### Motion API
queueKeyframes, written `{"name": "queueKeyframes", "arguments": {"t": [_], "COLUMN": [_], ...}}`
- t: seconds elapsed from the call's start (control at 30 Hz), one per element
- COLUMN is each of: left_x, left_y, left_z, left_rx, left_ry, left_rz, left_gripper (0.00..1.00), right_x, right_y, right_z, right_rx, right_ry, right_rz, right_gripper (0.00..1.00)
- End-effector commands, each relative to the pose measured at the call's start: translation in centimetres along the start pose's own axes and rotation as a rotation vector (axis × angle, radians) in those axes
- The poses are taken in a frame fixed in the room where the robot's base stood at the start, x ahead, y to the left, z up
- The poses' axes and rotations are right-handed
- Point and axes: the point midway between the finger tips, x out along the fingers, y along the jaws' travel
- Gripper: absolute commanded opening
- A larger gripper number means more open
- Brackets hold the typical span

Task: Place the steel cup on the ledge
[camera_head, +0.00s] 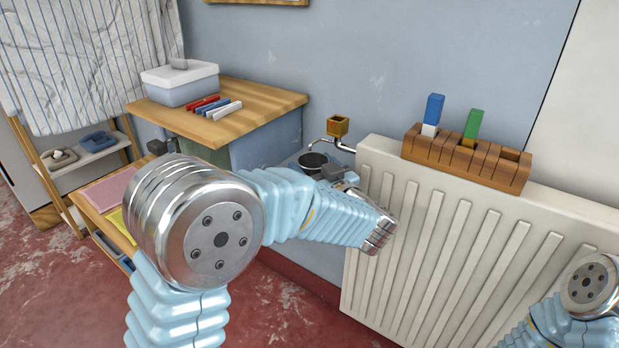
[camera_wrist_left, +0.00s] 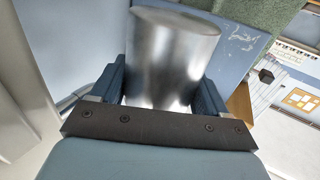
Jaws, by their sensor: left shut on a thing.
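The steel cup (camera_wrist_left: 172,55) fills the upper middle of the left wrist view, between the two dark blue fingers of my left gripper (camera_wrist_left: 163,90). The gripper is shut on it. In the head view my left gripper (camera_head: 335,174) is beyond my forearm, in the gap between the wooden table and the radiator. The cup's dark round mouth (camera_head: 313,160) shows there beside the fingers. A pale grey-blue surface, possibly the ledge (camera_head: 290,161), shows just left of the cup. I cannot tell whether the cup touches it. My right gripper is out of view.
A white radiator (camera_head: 440,245) stands right of the gripper, with a wooden slotted block (camera_head: 466,158) on top. A pipe with a brass-coloured box (camera_head: 338,125) is just above the cup. The wooden table (camera_head: 262,102) at left holds a lidded box (camera_head: 181,84) and coloured bars.

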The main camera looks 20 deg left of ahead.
Motion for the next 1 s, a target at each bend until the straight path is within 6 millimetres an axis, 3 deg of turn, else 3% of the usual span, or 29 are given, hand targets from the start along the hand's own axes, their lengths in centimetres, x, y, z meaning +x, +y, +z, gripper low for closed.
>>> {"name": "queueKeyframes", "arguments": {"t": [0.23,0.43,0.83,0.87,1.0], "left_x": [1.8,1.8,1.7,1.7,1.7], "left_y": [-0.1,0.0,0.0,0.0,0.0], "left_z": [0.0,3.4,4.0,3.9,3.9], "left_rx": [0.000,0.002,0.000,0.000,-0.001], "left_ry": [0.001,0.000,0.001,0.000,0.000], "left_rz": [-0.002,0.000,0.000,0.000,0.000], "left_gripper": [0.43,0.43,0.43,0.78,0.99], "right_x": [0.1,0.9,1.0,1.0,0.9], "right_y": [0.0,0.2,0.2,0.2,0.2], "right_z": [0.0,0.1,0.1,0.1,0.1], "right_rx": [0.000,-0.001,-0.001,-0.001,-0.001], "right_ry": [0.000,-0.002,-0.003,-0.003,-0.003], "right_rz": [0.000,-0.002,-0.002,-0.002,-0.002], "right_gripper": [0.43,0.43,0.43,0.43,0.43]}}
